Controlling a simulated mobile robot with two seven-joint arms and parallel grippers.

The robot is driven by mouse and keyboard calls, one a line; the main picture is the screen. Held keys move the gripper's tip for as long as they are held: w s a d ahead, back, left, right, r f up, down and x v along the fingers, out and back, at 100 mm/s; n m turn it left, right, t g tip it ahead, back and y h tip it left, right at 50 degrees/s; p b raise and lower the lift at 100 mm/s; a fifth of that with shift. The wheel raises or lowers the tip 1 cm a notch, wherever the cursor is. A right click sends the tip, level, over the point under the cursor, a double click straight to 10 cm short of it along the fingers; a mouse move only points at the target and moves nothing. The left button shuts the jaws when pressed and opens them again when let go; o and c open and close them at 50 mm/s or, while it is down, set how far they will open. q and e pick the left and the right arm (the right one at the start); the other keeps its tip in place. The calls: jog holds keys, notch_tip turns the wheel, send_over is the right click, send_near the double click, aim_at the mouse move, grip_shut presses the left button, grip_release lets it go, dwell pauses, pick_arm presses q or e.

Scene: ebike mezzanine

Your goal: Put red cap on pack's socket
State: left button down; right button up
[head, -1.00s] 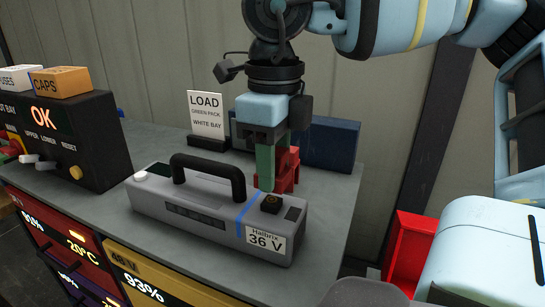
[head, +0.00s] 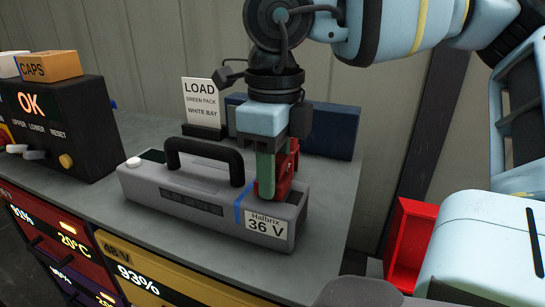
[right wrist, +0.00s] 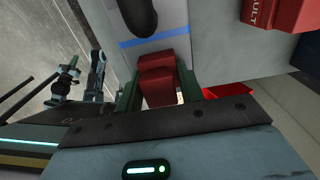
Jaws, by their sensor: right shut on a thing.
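The grey battery pack (head: 140,192) lies on the bench. It has a black handle, a blue stripe and a "Halbrix 36 V" label (head: 265,225). My right gripper (head: 276,188) points down over the pack's right end, its green fingers shut on the red cap (head: 287,180). In the right wrist view the cap (right wrist: 157,80) sits between the fingers, just past the blue stripe of the pack (right wrist: 150,40). The socket is hidden behind gripper and cap, so I cannot tell whether the cap touches it or is seated. My left gripper is not in view.
A "LOAD" sign (head: 199,103) and a dark blue box (head: 333,132) stand behind the pack. A control box (head: 75,125) with an orange CAPS box (head: 50,66) is at left. A red bin (head: 409,245) is at right. The wrist view shows a red "FAULT" thing (right wrist: 285,14).

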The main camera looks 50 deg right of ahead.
jog(key=shift+f, duration=0.15)
jog(key=shift+f, duration=0.15)
dwell(0.6)
jog(key=o, duration=1)
notch_tip(320, 180, up, 7)
jog(key=shift+r, duration=0.45)
jog(key=shift+r, duration=0.1)
